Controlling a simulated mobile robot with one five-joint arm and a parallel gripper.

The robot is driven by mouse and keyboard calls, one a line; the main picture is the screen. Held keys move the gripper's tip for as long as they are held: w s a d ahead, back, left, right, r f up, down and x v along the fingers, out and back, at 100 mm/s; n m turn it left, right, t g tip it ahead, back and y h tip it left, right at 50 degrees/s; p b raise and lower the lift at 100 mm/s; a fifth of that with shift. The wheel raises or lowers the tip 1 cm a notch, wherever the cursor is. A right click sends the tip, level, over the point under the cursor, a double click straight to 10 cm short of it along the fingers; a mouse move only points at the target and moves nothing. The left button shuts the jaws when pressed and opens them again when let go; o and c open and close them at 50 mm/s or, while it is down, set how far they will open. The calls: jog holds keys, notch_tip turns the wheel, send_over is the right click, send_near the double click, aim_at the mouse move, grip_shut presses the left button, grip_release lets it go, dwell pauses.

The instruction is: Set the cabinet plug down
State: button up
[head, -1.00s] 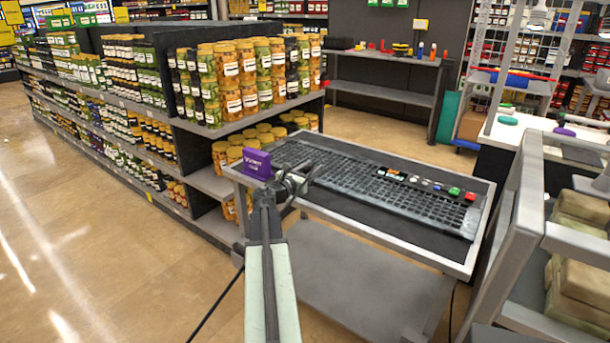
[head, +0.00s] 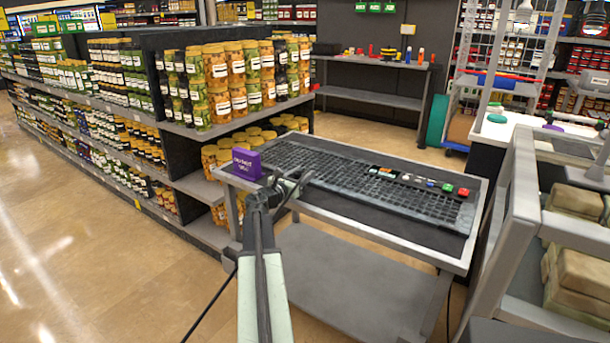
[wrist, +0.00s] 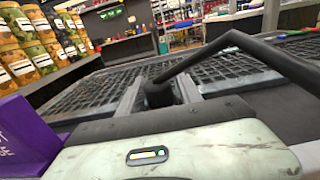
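The cabinet plug (wrist: 158,93) is a small black block with a thick black cable bending up to the right in the wrist view. My gripper (wrist: 160,90) has one grey finger on each side of the plug, apparently touching it. In the head view my gripper (head: 292,184) is over the left part of the grey cart (head: 340,228), close above its dark mat. The plug is too small to make out there. Whether its underside touches the mat is hidden.
A purple box (head: 247,163) stands on the cart's left corner, close to my gripper. A black keyboard-like grid panel (head: 345,172) covers much of the cart top, with small coloured items on it. Shelves of jars (head: 225,85) stand behind left. A grey frame (head: 520,210) stands right.

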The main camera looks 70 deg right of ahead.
jog(key=shift+o, duration=0.6)
jog(key=shift+r, duration=0.1)
jog(key=shift+a+r, duration=0.1)
jog(key=shift+r, duration=0.1)
jog(key=v, duration=1.1)
jog(key=shift+a, duration=0.35)
jog(key=shift+w+f, duration=0.1)
jog(key=shift+f, duration=0.05)
